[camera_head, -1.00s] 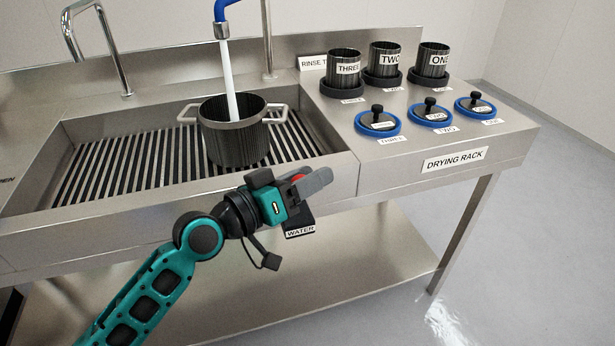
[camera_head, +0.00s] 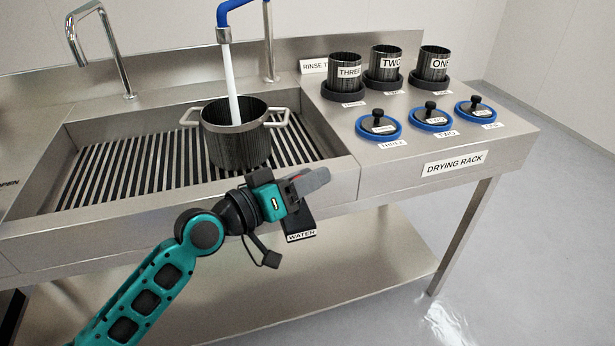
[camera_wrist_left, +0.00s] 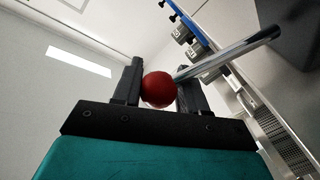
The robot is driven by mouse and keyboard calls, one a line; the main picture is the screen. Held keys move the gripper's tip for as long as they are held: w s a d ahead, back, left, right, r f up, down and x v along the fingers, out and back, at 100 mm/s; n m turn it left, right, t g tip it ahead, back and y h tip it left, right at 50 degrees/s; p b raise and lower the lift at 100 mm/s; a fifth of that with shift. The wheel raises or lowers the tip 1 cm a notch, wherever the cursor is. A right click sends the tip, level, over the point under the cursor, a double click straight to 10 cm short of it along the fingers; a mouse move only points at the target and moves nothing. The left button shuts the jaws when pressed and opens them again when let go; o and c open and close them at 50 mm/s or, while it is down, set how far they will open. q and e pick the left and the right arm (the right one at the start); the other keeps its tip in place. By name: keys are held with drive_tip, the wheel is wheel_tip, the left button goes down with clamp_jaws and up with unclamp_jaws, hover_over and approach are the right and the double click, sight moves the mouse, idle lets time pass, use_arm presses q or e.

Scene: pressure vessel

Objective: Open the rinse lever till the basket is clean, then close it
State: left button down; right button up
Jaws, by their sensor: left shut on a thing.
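The rinse lever shows in the left wrist view as a red ball knob (camera_wrist_left: 158,90) on a shiny metal rod (camera_wrist_left: 232,52). My left gripper (camera_wrist_left: 160,88) is shut on the knob, one finger on each side. In the head view my left gripper (camera_head: 306,184) is at the sink's front edge, above a black WATER label (camera_head: 301,236), and mostly hides the knob. A white stream of water (camera_head: 232,85) runs from the blue-topped spout (camera_head: 223,34) into the dark, two-handled basket (camera_head: 236,140). The basket's inside bottom is hidden. My right gripper is not in view.
The basket stands on the slatted grate in the steel sink (camera_head: 100,115). To the right, the drying rack (camera_head: 455,163) holds labelled dark cups (camera_head: 344,78) at the back and blue-rimmed lids (camera_head: 378,126) in front. A lower shelf (camera_head: 300,290) runs beneath the sink.

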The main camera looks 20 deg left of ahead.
use_arm(q)
drive_tip(key=shift+w+a+f+n+g+p, duration=0.25)
drive_tip(key=shift+w+a+n+g+p, duration=0.25)
drive_tip(key=shift+w+a+n, duration=0.5)
drive_tip(key=shift+w+a+f+n+g+p, duration=0.2)
drive_tip(key=shift+w+a+n+g+p, duration=0.35)
drive_tip(key=shift+w+n, duration=0.7)
drive_tip(key=shift+w+a+f+n+g+p, duration=0.25)
drive_tip(key=shift+w+a+n+g+p, duration=0.15)
drive_tip(key=shift+w+a+n, duration=0.7)
drive_tip(key=shift+w+d+f, duration=0.15)
drive_tip(key=shift+w+d, duration=0.1)
drive_tip(key=c, duration=1.1)
unclamp_jaws()
drive_tip(key=o, duration=0.3)
drive_tip(key=shift+w, duration=0.1)
drive_tip(key=shift+r, duration=0.25)
drive_tip(key=shift+m, duration=0.25)
drive_tip(key=b+v, duration=0.1)
drive_tip(key=v, duration=1.2)
